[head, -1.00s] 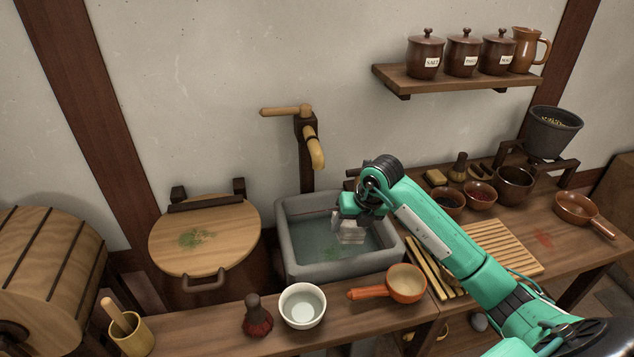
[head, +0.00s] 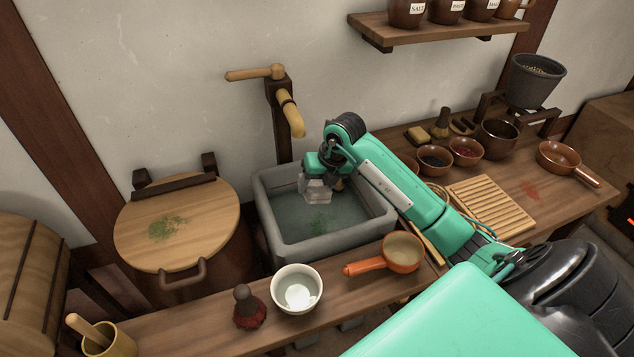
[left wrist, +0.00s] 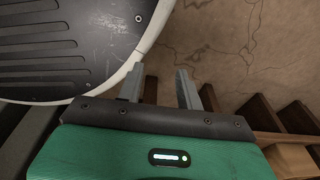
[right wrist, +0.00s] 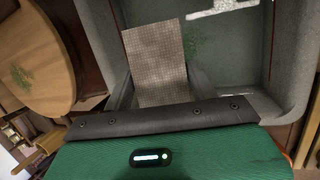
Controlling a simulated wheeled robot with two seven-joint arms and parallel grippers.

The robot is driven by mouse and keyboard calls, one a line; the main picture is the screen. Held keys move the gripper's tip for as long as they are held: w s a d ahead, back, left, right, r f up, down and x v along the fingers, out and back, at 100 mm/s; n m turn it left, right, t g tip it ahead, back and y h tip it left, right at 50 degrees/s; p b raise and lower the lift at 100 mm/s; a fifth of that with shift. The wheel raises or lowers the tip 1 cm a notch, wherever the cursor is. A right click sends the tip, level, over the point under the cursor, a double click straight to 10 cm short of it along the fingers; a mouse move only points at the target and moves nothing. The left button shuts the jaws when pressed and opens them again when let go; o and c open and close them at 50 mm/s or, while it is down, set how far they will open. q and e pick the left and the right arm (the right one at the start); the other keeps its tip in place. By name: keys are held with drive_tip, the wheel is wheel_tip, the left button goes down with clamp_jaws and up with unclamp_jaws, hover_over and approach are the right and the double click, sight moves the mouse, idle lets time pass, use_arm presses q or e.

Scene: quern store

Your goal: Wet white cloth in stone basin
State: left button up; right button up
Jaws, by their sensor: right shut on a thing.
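The grey stone basin (head: 272,238) stands under the wooden tap and holds water with green flecks in it. My right gripper (head: 316,192) is over the basin, pointing down. In the right wrist view my right gripper (right wrist: 160,92) is shut on the pale woven cloth (right wrist: 157,60), which sticks out past the fingertips over the basin (right wrist: 255,75). I cannot tell whether the cloth touches the water. My left gripper (left wrist: 160,82) is open and empty in the left wrist view, away from the basin; it does not show in the head view.
The wooden tap (head: 291,112) rises behind the basin. A round-lidded tub (head: 205,225) is to its left. A white bowl (head: 297,288), an orange pan (head: 402,252) and a red-bristled brush (head: 249,312) stand in front. A slatted board (head: 490,206) and several bowls are at right.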

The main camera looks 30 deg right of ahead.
sight(321, 187)
drive_tip(key=shift+f+b, duration=0.35)
drive_tip(key=shift+f, duration=0.35)
drive_tip(key=shift+f+b, duration=0.55)
drive_tip(key=shift+f, duration=0.25)
drive_tip(key=shift+f+b, duration=2.25)
drive_tip(key=shift+f, duration=1.25)
use_arm(q)
drive_tip(key=w+d+r, duration=0.2)
drive_tip(key=w+r, duration=0.3)
drive_tip(key=r, duration=0.3)
drive_tip(key=w+d+r, duration=0.2)
drive_tip(key=w+r, duration=0.3)
drive_tip(key=r, duration=0.3)
drive_tip(key=shift+r, duration=0.2)
use_arm(e)
drive_tip(key=shift+f, duration=0.15)
